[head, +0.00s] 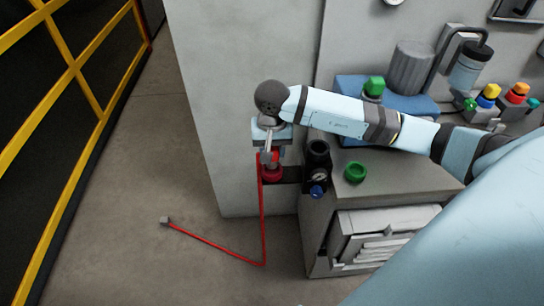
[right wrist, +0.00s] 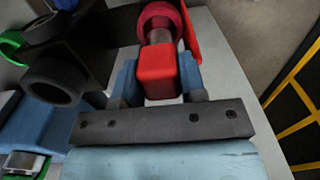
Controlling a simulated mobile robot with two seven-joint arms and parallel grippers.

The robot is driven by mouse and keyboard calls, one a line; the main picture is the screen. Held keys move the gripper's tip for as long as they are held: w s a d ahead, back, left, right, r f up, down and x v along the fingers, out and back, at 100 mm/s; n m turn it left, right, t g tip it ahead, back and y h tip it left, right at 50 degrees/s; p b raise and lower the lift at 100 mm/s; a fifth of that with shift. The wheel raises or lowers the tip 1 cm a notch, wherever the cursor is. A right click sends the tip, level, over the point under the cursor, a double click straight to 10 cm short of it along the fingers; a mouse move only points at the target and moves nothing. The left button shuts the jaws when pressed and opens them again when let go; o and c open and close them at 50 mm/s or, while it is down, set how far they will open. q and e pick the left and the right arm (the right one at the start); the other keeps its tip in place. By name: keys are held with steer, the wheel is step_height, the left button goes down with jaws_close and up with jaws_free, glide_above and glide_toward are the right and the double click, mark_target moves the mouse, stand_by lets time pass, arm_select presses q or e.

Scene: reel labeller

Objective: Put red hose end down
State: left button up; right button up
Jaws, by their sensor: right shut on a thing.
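My right gripper (head: 268,154) is shut on the red hose end (right wrist: 157,68), a red block that fills the gap between its two blue fingers in the right wrist view. A grey metal neck and a red ring (right wrist: 160,20) lie just beyond the block. In the head view the red ring (head: 272,174) is right below the gripper, by a dark bracket. I cannot tell whether the hose end is seated in it. The red hose (head: 262,220) hangs from there to the floor and runs left to a small grey block (head: 165,221). My left gripper is out of view.
A grey cabinet (head: 350,195) with a dark gauge unit (head: 318,175) and a green ring (head: 355,172) stands right of the gripper. A blue machine with a grey cylinder (head: 410,68) is behind. Yellow fencing (head: 75,70) is at left; the floor between is mostly clear.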

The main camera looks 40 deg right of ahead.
steer(key=shift+f, duration=1.75)
steer(key=shift+f, duration=0.2)
steer(key=o, duration=1)
steer(key=shift+r, duration=0.15)
